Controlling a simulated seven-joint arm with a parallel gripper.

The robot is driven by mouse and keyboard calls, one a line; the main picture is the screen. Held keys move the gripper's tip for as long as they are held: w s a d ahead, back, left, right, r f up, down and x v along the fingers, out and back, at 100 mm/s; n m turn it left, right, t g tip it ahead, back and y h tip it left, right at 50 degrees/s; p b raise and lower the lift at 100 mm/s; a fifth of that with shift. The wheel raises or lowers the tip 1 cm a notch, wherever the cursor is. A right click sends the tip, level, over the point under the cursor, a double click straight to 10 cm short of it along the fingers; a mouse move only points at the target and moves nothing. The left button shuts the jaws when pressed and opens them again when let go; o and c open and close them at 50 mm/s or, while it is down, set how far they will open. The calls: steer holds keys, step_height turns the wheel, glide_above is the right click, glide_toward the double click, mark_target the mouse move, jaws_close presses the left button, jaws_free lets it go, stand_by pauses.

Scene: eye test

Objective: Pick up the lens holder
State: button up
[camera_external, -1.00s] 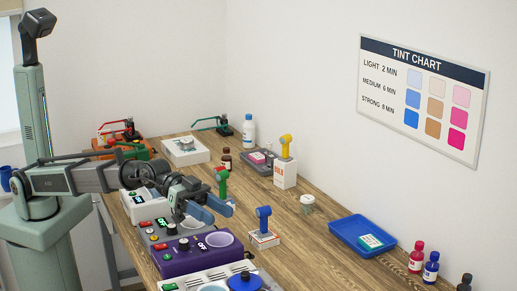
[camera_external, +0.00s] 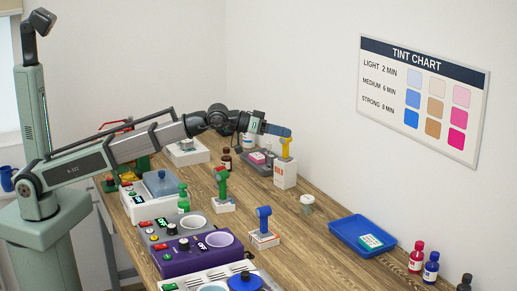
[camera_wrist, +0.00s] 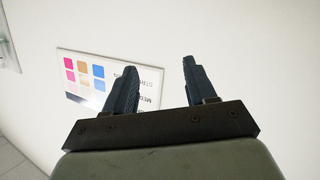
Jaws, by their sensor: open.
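Three upright, hammer-shaped pieces that may be lens holders stand on small white bases: a yellow one (camera_external: 286,150) on a tall box, a green one with a red part (camera_external: 222,184), and a blue one (camera_external: 264,218). I cannot tell which is the task's lens holder. My gripper (camera_external: 288,132) reaches out level to the right, its blue fingers overlapping the top of the yellow piece in the external view. Whether they touch is unclear. In the wrist view my gripper (camera_wrist: 160,62) is open and empty, with no holder in sight.
Tint baths with knobs, such as a purple one (camera_external: 185,259), line the near left side of the bench (camera_external: 310,255). A blue tray (camera_external: 343,237) and small bottles (camera_external: 431,267) are at right. The wall with the tint chart (camera_external: 420,98) is behind.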

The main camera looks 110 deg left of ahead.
steer(key=s+a+f+n+g+y, duration=0.1)
steer(key=s+a+f+g, duration=0.1)
steer(key=s+a+f, duration=0.45)
steer(key=s+a+f+n+g+y, duration=0.15)
steer(key=a+f, duration=0.25)
steer(key=a, duration=0.5)
steer(key=n+g+h, duration=0.3)
steer(key=n+g, duration=0.4)
steer(key=g, duration=0.3)
glide_toward(269, 143)
steer(key=x, duration=1.1)
steer(key=shift+s+a+r, duration=0.1)
steer(key=shift+a+r, duration=0.05)
steer(key=shift+a, duration=0.05)
jaws_close()
